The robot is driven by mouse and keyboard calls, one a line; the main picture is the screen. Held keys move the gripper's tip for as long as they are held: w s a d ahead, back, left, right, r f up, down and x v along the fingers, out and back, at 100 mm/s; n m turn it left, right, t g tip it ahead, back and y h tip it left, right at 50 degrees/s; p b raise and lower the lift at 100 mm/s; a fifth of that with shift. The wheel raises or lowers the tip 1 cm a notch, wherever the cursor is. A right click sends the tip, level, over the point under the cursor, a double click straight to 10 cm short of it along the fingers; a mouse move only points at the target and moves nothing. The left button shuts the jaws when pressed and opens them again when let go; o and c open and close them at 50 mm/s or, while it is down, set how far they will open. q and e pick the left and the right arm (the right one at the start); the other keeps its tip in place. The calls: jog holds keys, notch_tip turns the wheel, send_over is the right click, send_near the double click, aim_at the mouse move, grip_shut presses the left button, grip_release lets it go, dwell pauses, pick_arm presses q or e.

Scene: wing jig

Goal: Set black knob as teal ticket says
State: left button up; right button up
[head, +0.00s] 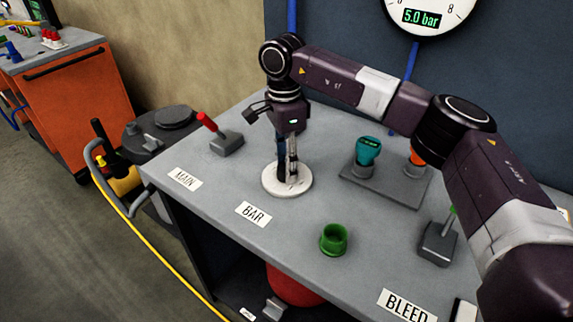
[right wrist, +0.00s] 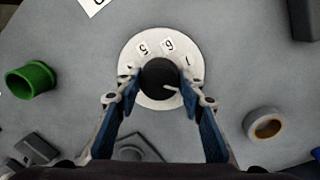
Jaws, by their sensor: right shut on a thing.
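The black knob (right wrist: 160,78) sits in the middle of a round white dial (right wrist: 131,50) with printed numbers, 5 and 6 among them. A pale pointer mark shows at the knob's lower right in the right wrist view. My right gripper (head: 291,178) points down over the dial (head: 270,184) behind the BAR label; its fingers (right wrist: 160,90) are shut on the knob from both sides. My left gripper is not in view.
A gauge (head: 430,15) on the wall reads 5.0 bar. A red-handled lever (head: 226,140), a green cup (head: 333,240), an orange piece (head: 417,157) and a green-handled lever (head: 438,240) stand around the dial. The bench (head: 290,222) is bare between BAR label and cup.

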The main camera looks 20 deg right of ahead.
jog(key=shift+w+r, duration=0.1)
dwell(0.3)
jog(key=o, duration=1.2)
jog(key=shift+c, duration=0.2)
notch_tip(320, 180, up, 12)
jog(key=shift+w, duration=0.3)
